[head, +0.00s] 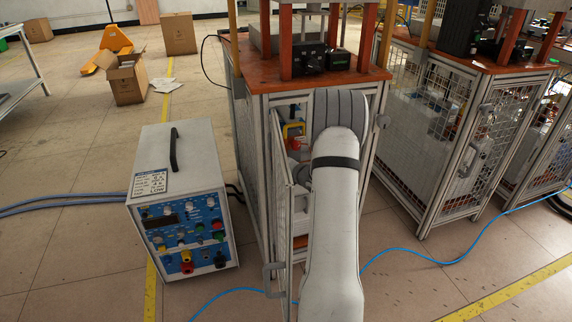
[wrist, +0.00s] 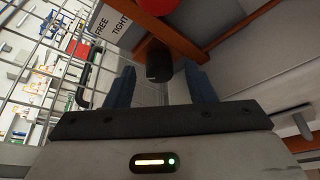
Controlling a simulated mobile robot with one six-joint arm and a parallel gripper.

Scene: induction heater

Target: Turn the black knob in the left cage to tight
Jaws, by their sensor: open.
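The left cage (head: 247,150) stands in the middle of the head view with its mesh door (head: 280,205) swung open, and my arm reaches inside. In the wrist view the black knob (wrist: 159,60) hangs at a brown-orange frame bar, between my gripper's two blue fingers. My gripper (wrist: 160,82) is open, with a gap visible on each side of the knob. A label (wrist: 112,24) reading FREE and TIGHT is left of the knob. I cannot tell which setting the knob is at. In the head view my arm hides the knob and gripper.
A red round part (wrist: 185,5) is just above the knob in the wrist view. Wire mesh (wrist: 50,60) runs along the left. A blue-fronted power unit (head: 183,205) stands left of the cage, and a second cage (head: 450,130) stands right. A blue cable (head: 395,250) crosses the floor.

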